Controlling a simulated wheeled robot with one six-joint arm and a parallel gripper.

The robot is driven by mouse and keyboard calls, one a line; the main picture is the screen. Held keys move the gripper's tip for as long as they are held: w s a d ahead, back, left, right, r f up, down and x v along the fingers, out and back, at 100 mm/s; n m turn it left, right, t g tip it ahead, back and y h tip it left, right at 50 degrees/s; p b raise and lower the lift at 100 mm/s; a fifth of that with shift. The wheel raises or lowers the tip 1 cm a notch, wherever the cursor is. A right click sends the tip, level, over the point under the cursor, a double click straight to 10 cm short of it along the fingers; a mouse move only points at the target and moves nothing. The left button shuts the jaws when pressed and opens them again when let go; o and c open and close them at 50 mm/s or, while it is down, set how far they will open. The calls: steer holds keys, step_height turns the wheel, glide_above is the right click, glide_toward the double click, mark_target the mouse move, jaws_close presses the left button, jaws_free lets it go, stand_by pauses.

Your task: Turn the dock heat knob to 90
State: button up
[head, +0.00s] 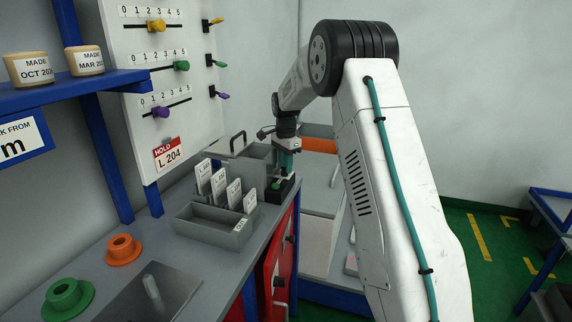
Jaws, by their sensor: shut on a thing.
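My gripper (286,171) points down at a small black block (287,191) on the far right edge of the grey bench. The block has a green part on its near left side. My gripper is shut on what appears to be the dock heat knob on top of this block. The fingers and the small size hide most of the knob, and I cannot read its pointer or any scale.
A grey tray (204,225) with several labelled cards stands just left of the block, with a grey box (245,163) behind it. Orange (123,250) and green (67,299) spools lie nearer. A slider panel (165,100) rises at the left.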

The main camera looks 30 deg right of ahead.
steer(key=shift+w+d+r, duration=0.1)
steer(key=shift+r, duration=0.1)
steer(key=o, duration=1)
steer(key=shift+d, duration=0.1)
steer(key=shift+f, duration=0.1)
steer(key=shift+a, duration=0.25)
